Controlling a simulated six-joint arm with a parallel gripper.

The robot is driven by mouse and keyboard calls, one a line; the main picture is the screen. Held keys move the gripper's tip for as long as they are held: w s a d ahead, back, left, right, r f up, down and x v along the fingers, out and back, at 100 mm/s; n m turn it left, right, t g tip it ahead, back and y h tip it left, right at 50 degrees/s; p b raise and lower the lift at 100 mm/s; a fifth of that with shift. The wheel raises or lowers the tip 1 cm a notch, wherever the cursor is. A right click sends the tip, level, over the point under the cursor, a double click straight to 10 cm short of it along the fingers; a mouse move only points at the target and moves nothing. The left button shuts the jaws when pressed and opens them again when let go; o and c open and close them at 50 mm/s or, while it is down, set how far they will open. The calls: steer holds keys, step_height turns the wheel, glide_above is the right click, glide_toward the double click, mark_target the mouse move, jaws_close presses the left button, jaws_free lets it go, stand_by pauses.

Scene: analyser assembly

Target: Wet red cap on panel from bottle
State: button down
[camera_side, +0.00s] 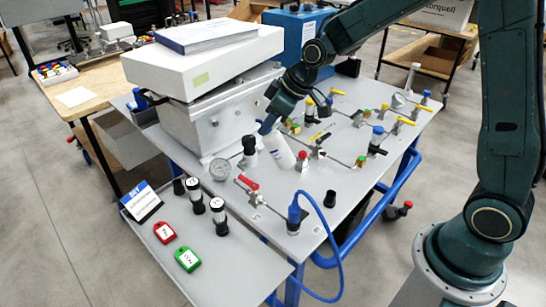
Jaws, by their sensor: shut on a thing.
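A white bottle (279,150) with a blue part near its top hangs tilted over the panel (335,205). My gripper (270,121) is shut on the bottle near its upper end. The small red cap (303,155) sits on a fitting on the panel, just right of the bottle's lower end. I cannot tell whether the bottle touches the fitting or is only close to it. The fingertips and the bottle's mouth are too small to make out clearly.
A pressure gauge (220,169) and a red-handled valve (247,182) stand left of the bottle. Several yellow-handled valves and fittings fill the panel's right side. A blue connector (294,214) with a hose stands in front. A white analyser box (205,60) rises behind.

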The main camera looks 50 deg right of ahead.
steer(key=shift+w+d+f+n+g+h, duration=0.85)
steer(key=shift+d+f+g+h, duration=0.4)
steer(key=shift+d+g, duration=1.35)
steer(key=shift+w+d+f+n+g+h, duration=0.85)
steer(key=shift+d+g+h, duration=0.7)
steer(key=shift+d, duration=1.9)
steer(key=shift+s+d+f+n+g+h, duration=0.15)
steer(key=shift+s+d+f+n+h, duration=0.15)
steer(key=shift+s+d+n+h, duration=0.35)
steer(key=shift+s+d+f+n+g+h, duration=0.15)
steer(key=shift+s+d+f+n+h, duration=0.2)
steer(key=shift+s+h, duration=0.35)
steer(key=shift+s+d+f+n+g+h, duration=0.15)
steer(key=shift+s+d+f+n+h, duration=0.1)
steer(key=shift+s+d+n+h, duration=0.35)
steer(key=shift+s+a+f, duration=0.1)
steer(key=shift+f, duration=0.05)
steer(key=shift+f, duration=2.2)
steer(key=shift+r, duration=0.1)
